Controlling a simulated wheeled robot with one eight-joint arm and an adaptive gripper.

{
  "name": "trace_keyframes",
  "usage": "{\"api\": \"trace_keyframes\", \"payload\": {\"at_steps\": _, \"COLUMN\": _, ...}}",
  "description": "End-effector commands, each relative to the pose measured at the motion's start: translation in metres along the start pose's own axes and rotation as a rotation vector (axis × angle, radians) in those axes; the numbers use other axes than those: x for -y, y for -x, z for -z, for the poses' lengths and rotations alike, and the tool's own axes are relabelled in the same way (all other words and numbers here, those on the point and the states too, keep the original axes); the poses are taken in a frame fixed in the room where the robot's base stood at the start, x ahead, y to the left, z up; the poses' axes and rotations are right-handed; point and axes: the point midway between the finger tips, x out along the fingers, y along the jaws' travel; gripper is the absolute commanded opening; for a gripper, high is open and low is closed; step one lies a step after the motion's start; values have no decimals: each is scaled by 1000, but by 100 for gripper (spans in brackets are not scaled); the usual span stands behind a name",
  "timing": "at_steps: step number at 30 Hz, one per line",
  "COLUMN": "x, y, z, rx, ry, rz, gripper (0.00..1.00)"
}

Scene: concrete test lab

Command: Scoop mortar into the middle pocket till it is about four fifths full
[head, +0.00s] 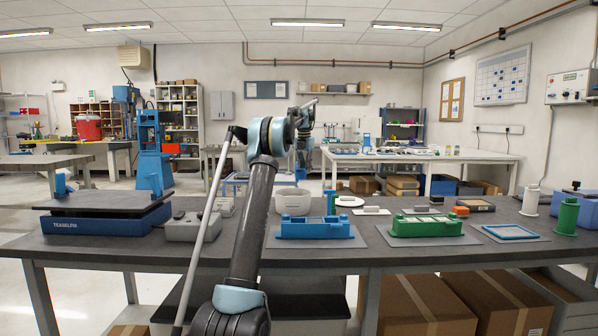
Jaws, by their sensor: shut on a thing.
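A blue mould block (314,229) with raised ends stands on a grey mat at the middle of the bench. A green mould block (425,227) stands on another mat to its right. I cannot see into the pockets of either, so their fill is hidden. A pale grey tub (292,203) stands behind the blue mould; its contents do not show. My gripper (303,165) hangs above and behind the tub, small and partly hidden by my arm. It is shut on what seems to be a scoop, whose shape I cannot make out.
A blue-based platform scale (106,215) and a grey box (193,227) stand at left. A blue frame (510,232) lies on a mat at right, near green and white spools (566,216). A white round thing (349,201) lies behind the blue mould. The bench's front strip is mostly bare.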

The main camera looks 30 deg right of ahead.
Motion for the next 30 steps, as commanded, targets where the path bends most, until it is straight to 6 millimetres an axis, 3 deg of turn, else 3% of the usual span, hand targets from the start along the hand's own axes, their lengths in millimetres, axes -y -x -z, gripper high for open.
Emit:
{"api": "trace_keyframes", "payload": {"at_steps": 13, "x": -10, "y": 0, "z": 7, "rx": 41, "ry": 11, "rz": 0, "gripper": 0}}
{"api": "trace_keyframes", "payload": {"at_steps": 30, "x": -10, "y": 1, "z": 18, "rx": 344, "ry": 13, "rz": -4, "gripper": 0}}
